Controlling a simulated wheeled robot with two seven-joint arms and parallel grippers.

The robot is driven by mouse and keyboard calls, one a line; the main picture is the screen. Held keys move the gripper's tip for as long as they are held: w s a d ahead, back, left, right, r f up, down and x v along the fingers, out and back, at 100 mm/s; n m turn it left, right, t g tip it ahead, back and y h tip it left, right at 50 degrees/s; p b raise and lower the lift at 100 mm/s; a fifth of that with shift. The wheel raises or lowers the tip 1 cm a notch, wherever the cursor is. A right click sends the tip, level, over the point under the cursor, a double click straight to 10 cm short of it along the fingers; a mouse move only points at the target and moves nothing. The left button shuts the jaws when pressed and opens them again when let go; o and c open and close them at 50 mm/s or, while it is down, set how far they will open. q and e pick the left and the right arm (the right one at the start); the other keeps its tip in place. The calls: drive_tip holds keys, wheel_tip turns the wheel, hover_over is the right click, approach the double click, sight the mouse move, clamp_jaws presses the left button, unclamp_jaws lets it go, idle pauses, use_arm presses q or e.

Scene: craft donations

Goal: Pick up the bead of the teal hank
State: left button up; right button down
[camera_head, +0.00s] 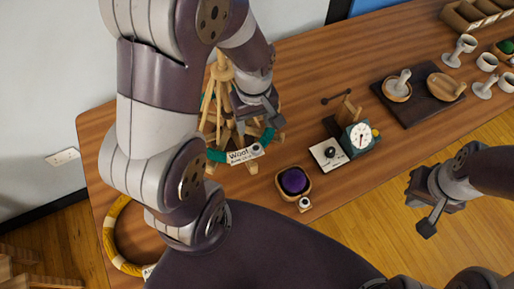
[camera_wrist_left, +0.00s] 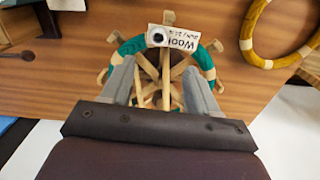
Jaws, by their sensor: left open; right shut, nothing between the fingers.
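The teal hank (camera_head: 216,156) is a ring of teal yarn with tan bindings, resting around a wooden spoked stand (camera_head: 221,72). A white "Wool" label (camera_head: 238,157) hangs at its front, and a small grey-white bead with a dark centre (camera_head: 256,149) sits at the label's end. In the left wrist view the bead (camera_wrist_left: 245,42) is at the left end of the label (camera_wrist_left: 173,37). My left gripper (camera_head: 260,112) is open above the hank, its fingers (camera_wrist_left: 163,75) apart over the stand, with the bead beyond the fingertips. My right gripper (camera_head: 422,208) is shut and empty, away at the right.
A yellow hank (camera_head: 112,232) lies at the table's left, partly hidden by my arm. A bowl with a purple ball (camera_head: 294,181) and a green scale (camera_head: 357,139) stand right of the stand. A dark tray (camera_head: 415,113) and several cups are further right. Bare wood shows between them.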

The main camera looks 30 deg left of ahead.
use_arm(q)
hover_over(257, 147)
drive_tip(key=f, duration=0.5)
drive_tip(key=shift+s+f, duration=0.4)
drive_tip(key=f, duration=0.5)
drive_tip(key=shift+s+d, duration=0.2)
drive_tip(key=shift+s, duration=0.1)
drive_tip(key=shift+w+f, duration=0.1)
drive_tip(key=shift+f, duration=0.4)
drive_tip(key=c, duration=1.1)
